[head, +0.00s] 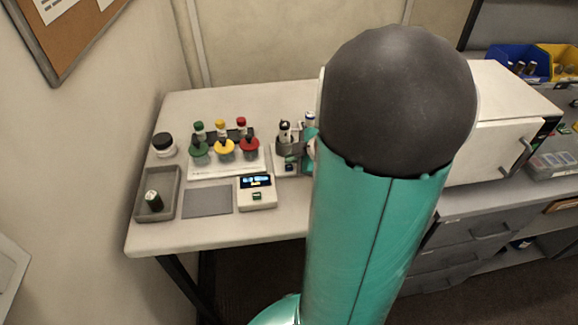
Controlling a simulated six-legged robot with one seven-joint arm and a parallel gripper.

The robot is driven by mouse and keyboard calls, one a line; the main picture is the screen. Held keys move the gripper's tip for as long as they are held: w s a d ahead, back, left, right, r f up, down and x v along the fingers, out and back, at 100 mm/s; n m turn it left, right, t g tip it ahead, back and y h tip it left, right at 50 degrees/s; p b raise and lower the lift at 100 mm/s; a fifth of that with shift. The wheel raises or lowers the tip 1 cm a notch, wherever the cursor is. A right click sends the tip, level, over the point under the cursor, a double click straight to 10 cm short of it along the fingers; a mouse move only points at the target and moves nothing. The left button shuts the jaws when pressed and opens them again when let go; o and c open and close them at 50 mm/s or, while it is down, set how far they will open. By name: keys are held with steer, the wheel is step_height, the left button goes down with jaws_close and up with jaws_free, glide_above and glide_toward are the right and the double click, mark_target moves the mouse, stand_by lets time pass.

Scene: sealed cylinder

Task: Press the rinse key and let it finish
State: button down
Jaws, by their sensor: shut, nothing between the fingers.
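A white console (264,200) with a lit blue display and a small green key stands at the front of the white table; its lettering is too small to read. Behind it to the right, a small device (287,168) with a dark screen stands below a black-and-white upright part (285,131). My arm hides the area to its right. I cannot tell which key is the rinse key. A small teal part of my arm shows beside this device, but I cannot make out my gripper's fingers.
A white rack (228,166) holds green, yellow and red-topped items. A grey tray (171,183) with a dark green-topped cylinder (153,200), a black-lidded jar (163,145) and a grey mat (208,202) lie left. A white cabinet (495,155) stands right.

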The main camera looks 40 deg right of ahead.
mark_target(292, 168)
steer(key=shift+f, duration=0.4)
steer(key=shift+f, duration=0.35)
stand_by(0.7)
steer(key=shift+r, duration=0.8)
steer(key=shift+r, duration=2.5)
